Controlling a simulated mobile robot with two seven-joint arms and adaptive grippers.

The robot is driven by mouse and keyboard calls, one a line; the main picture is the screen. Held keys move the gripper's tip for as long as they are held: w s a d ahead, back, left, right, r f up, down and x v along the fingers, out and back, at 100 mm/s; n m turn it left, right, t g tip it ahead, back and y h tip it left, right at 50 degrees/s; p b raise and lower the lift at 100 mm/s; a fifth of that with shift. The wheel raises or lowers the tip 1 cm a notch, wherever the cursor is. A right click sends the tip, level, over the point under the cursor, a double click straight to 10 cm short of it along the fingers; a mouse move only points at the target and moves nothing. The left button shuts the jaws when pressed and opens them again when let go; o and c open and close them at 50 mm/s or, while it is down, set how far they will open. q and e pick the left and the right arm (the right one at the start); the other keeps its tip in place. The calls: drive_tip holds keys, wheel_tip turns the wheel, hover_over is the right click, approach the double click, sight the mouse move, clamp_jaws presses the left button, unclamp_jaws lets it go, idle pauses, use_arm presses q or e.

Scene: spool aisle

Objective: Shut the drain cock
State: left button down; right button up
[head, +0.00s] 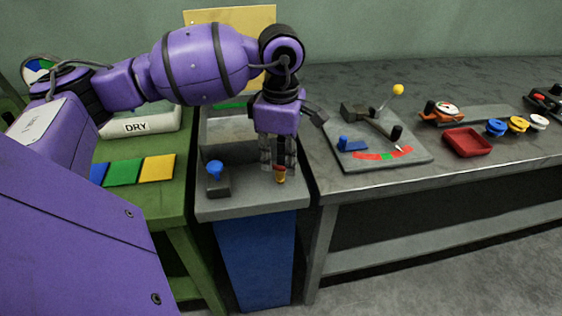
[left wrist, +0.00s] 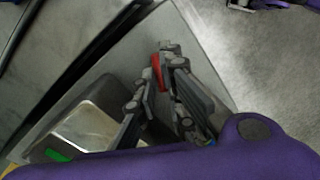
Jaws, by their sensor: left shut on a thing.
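The drain cock (head: 281,177) is a small brass-coloured fitting with a red handle, at the front right of the grey sink unit (head: 245,203). My left gripper (head: 279,166) points down over it from above. In the left wrist view, the red handle (left wrist: 157,70) shows between the fingertips of the left gripper (left wrist: 160,82), which is shut on it. The fingers hide part of the handle, and I cannot tell how far it is turned.
A blue knob (head: 215,169) on a dark block stands left of the cock. A green bench (head: 172,205) with coloured pads adjoins on the left. A grey bench (head: 345,190) on the right bears a lever panel (head: 405,160), a red tray (head: 467,142) and small spools.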

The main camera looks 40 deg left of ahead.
use_arm(q)
drive_tip(key=m, duration=0.2)
drive_tip(key=b, duration=0.1)
drive_tip(key=shift+w+a+r+m, duration=0.15)
drive_tip(key=shift+w+r+m, duration=0.15)
drive_tip(key=shift+m, duration=0.1)
drive_tip(key=m+b, duration=0.1)
drive_tip(key=m, duration=0.2)
drive_tip(key=shift+m, duration=0.3)
drive_tip(key=c, duration=2.4)
unclamp_jaws()
drive_tip(key=shift+s, duration=0.1)
drive_tip(key=shift+c, duration=0.2)
drive_tip(key=o, duration=0.5)
drive_tip(key=shift+f, duration=0.2)
drive_tip(key=shift+c, duration=0.2)
drive_tip(key=shift+s+f, duration=0.1)
drive_tip(key=shift+s, duration=0.05)
use_arm(e)
drive_tip(key=shift+s+f, duration=0.3)
drive_tip(key=shift+f, duration=0.65)
use_arm(q)
drive_tip(key=shift+d, duration=0.2)
